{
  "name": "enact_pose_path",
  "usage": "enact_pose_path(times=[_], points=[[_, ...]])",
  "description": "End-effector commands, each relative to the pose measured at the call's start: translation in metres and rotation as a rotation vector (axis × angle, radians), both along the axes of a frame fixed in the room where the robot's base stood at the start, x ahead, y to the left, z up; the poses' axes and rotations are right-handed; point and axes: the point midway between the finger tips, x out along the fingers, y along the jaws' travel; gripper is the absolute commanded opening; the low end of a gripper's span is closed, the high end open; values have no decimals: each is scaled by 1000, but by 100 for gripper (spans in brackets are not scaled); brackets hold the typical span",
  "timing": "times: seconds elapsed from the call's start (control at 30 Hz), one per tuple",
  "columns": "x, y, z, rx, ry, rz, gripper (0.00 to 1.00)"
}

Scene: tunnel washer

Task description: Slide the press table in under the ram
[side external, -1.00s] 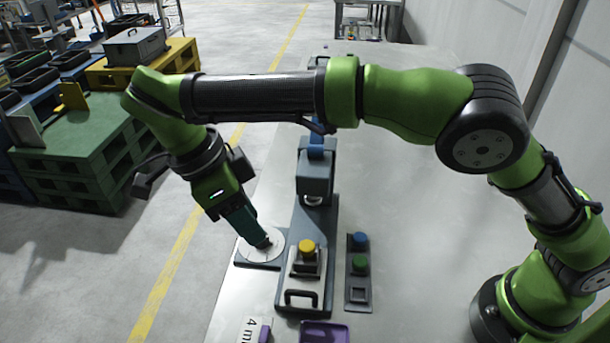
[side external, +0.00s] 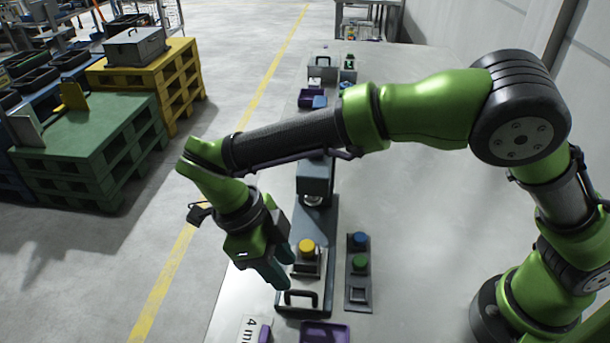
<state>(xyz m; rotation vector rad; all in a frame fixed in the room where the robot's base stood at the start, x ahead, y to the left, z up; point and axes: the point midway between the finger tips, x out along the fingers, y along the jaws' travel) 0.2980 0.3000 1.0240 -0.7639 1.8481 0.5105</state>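The press table (side external: 318,292) is a small light plate with a black bar handle (side external: 300,295) at its near end. It sits at the near end of the grey press base (side external: 320,228). A yellow-topped part on a dark block (side external: 307,252) stands on it. The ram (side external: 313,200) hangs under the grey press head (side external: 315,182), farther back than the table. My gripper (side external: 279,276) points down just left of the handle, its teal fingers apart with nothing seen between them. I cannot tell whether a finger touches the handle.
A dark strip with blue (side external: 358,240) and green (side external: 360,262) round pieces lies right of the press. A purple tray (side external: 325,333) is in front. More fixtures stand at the back. The bench right of the strip is clear.

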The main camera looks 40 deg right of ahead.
Motion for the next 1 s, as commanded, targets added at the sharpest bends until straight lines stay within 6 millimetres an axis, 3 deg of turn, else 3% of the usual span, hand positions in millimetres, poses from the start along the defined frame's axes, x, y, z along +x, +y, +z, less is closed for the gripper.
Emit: enact_pose_path(times=[0.1, 0.3, 0.7, 0.97, 1.0], points=[[-7, -7, -22, -3, 3, 1, 38], [-13, -14, -46, -2, 1, 1, 38], [-15, -16, -53, 0, 0, 1, 38], [-15, -15, -53, 0, -1, 1, 0], [-15, -15, -53, 0, -1, 1, 0]])
